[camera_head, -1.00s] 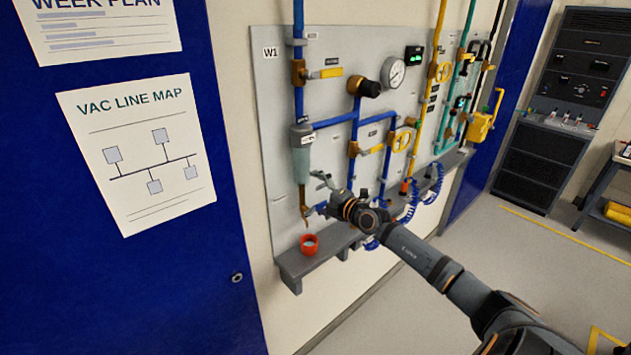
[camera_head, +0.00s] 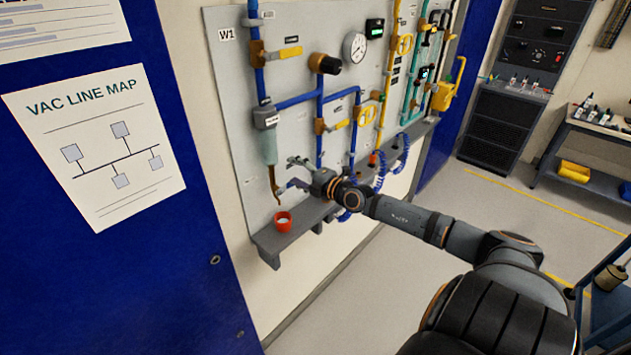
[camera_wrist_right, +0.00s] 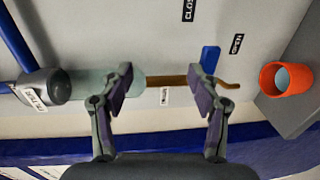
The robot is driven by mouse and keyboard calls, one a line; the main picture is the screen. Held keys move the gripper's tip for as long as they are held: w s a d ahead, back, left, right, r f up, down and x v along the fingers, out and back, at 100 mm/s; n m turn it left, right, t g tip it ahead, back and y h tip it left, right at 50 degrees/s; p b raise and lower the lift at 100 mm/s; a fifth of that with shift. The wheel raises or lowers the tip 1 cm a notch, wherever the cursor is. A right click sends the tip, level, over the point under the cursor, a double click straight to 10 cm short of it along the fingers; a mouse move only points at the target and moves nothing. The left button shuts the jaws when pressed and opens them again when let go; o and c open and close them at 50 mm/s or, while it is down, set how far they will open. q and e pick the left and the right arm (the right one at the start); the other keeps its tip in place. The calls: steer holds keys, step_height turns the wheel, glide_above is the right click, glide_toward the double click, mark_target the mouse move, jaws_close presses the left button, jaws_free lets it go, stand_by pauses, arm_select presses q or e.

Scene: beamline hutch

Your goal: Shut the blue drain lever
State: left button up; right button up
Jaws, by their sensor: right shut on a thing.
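The blue drain lever (camera_wrist_right: 210,58) stands out sideways from the thin brass drain tube (camera_wrist_right: 165,81) below the clear bowl (camera_head: 268,147). In the right wrist view it lies nearer the OPEN label than the CLOSED one. My right gripper (camera_wrist_right: 165,86) is at the drain; one fingertip overlaps the lever's base, the other the bowl end. The fingers stand apart; I take the jaws as shut on the lever, but the contact is hard to see. My left gripper is not in view.
A red cup (camera_head: 283,221) stands on the grey ledge (camera_head: 262,243) below the drain tube. Blue pipes, yellow-handled valves and a gauge (camera_head: 355,46) crowd the panel (camera_head: 235,100) around my arm. A shelf cart (camera_head: 597,150) stands at the right, with open floor before it.

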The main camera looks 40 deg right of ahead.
arm_select(q)
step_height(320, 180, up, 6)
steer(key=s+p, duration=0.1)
steer(key=p, duration=0.5)
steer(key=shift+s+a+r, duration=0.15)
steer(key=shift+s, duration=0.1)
arm_select(e)
steer(key=s, duration=0.9)
steer(key=shift+s, duration=0.3)
steer(key=shift+r, duration=0.15)
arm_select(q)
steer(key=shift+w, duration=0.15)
arm_select(e)
steer(key=shift+d, duration=0.1)
